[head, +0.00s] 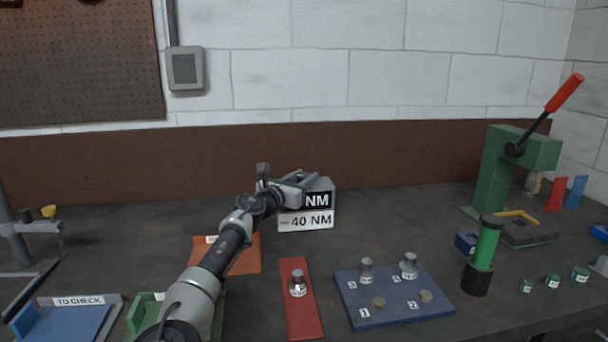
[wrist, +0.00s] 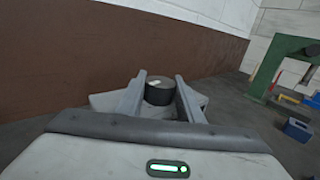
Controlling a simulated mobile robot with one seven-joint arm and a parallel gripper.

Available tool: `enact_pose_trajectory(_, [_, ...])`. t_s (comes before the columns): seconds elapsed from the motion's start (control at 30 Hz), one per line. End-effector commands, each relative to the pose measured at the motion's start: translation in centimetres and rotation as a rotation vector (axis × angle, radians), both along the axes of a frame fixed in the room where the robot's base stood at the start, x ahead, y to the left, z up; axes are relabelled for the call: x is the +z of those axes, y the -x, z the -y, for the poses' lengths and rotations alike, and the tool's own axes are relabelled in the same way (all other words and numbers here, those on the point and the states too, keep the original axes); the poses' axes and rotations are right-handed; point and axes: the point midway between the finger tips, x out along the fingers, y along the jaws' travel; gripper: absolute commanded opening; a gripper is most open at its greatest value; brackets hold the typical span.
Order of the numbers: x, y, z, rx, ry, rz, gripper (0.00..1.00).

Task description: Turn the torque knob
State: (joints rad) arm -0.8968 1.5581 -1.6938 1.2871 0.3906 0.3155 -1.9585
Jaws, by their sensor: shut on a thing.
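The torque box (head: 326,185) stands at the back of the bench. Its dark display ends in NM, partly covered by my gripper, and a white label (head: 305,221) below reads 40 NM. In the wrist view the torque knob (wrist: 160,94) is a dark round cylinder with a pale mark on its top. My gripper (wrist: 160,82) has one finger on each side of the knob and is shut on it. In the head view my gripper (head: 303,182) is over the top of the box and hides the knob.
In front lie a red plate (head: 304,318) with a metal socket (head: 298,285), an orange plate (head: 246,256) and a blue board (head: 395,311) with several pieces. A green press (head: 497,170) with a red-handled lever stands right. A brown back panel (head: 420,155) rises behind the box.

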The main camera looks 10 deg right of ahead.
Motion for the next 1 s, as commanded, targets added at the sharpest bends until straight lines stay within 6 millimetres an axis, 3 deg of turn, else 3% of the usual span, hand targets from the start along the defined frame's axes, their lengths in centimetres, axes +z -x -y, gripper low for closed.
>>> enact_pose_trajectory(0.4, [-0.39, -0.15, -0.11, -0.189, -0.006, -0.006, 0.11])
enact_pose_trajectory(0.97, [-0.83, -0.06, -0.02, -0.224, -0.011, -0.008, 0.11])
enact_pose_trajectory(1.0, [-0.84, -0.06, 0.0, -0.224, -0.011, -0.008, 0.35])
